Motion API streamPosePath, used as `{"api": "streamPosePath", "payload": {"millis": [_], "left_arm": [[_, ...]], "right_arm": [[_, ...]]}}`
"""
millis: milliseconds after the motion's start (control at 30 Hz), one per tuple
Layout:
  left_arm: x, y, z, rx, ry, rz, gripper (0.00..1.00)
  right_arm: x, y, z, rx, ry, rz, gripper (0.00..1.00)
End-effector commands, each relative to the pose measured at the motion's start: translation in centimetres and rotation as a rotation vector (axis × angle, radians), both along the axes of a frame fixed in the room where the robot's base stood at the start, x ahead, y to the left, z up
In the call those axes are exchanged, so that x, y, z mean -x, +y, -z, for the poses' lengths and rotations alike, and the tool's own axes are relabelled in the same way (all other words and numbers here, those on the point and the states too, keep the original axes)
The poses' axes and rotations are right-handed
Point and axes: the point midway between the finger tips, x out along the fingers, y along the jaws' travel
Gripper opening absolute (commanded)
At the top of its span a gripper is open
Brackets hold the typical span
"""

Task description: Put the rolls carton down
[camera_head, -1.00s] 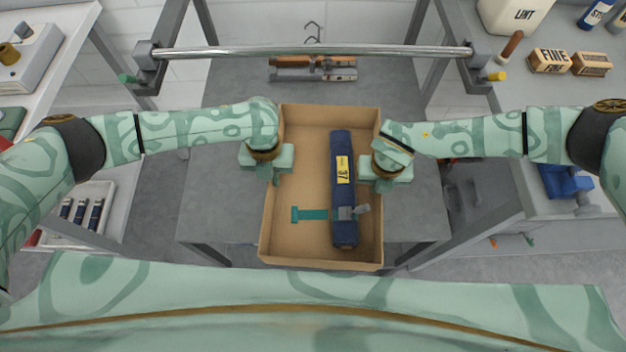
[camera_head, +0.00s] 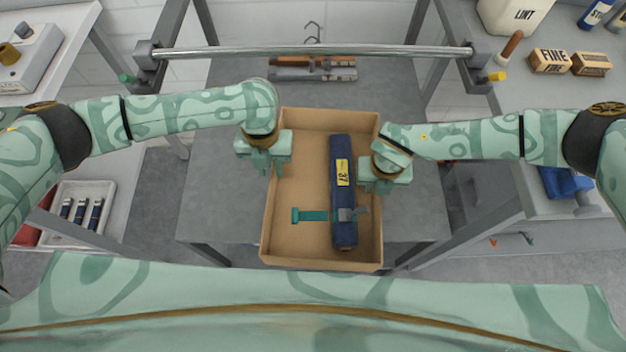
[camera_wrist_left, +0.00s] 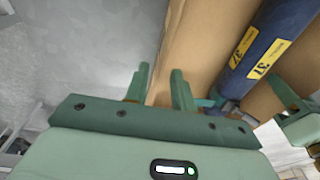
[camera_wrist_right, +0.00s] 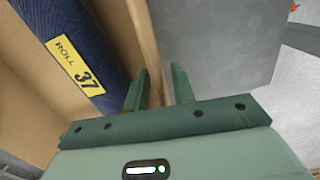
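The rolls carton (camera_head: 300,250) is an open brown box over the grey table in the head view. One dark blue roll (camera_head: 343,205) with a yellow label marked 37 lies along its right side. In the right wrist view the fingers (camera_wrist_right: 160,85) also stand apart, about the other wall.
The grey table (camera_head: 215,190) has bare room on both sides of the carton. A metal rail (camera_head: 310,51) crosses behind it. A white tray with several dark rolls (camera_head: 80,212) stands lower left. Boxes (camera_head: 550,61) and a LINT container (camera_head: 520,15) stand upper right.

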Motion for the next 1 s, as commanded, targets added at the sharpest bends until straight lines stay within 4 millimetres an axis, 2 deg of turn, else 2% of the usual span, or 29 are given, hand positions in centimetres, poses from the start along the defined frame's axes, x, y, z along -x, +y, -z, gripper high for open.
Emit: {"api": "streamPosePath", "payload": {"millis": [33,200,333,467,567,800,1000], "left_arm": [[-0.3,0.1,-1.3,0.001,-0.005,0.001,0.25],[-0.7,0.1,-4.9,0.001,-0.005,0.001,0.25],[-0.9,0.1,-6.6,0.001,-0.002,0.000,0.25],[-0.9,0.2,-7.2,0.000,0.000,0.001,0.25],[-0.9,0.2,-7.3,0.000,0.000,0.000,0.25],[-0.9,0.2,-7.2,0.000,0.000,0.000,0.25],[-0.9,0.2,-7.2,0.000,0.000,0.000,0.25]], "right_arm": [[0.0,0.0,0.0,0.000,0.000,0.000,0.25],[0.0,0.0,0.0,0.000,0.000,0.000,0.25],[0.0,0.0,0.0,0.000,0.000,0.000,0.25],[-0.1,0.0,-0.7,0.000,-0.001,0.001,0.25],[0.0,0.1,-2.2,-0.002,-0.001,0.000,0.25],[0.1,0.2,-7.9,-0.002,-0.003,0.000,0.25],[0.2,0.3,-11.1,-0.001,-0.001,-0.001,0.25]]}}
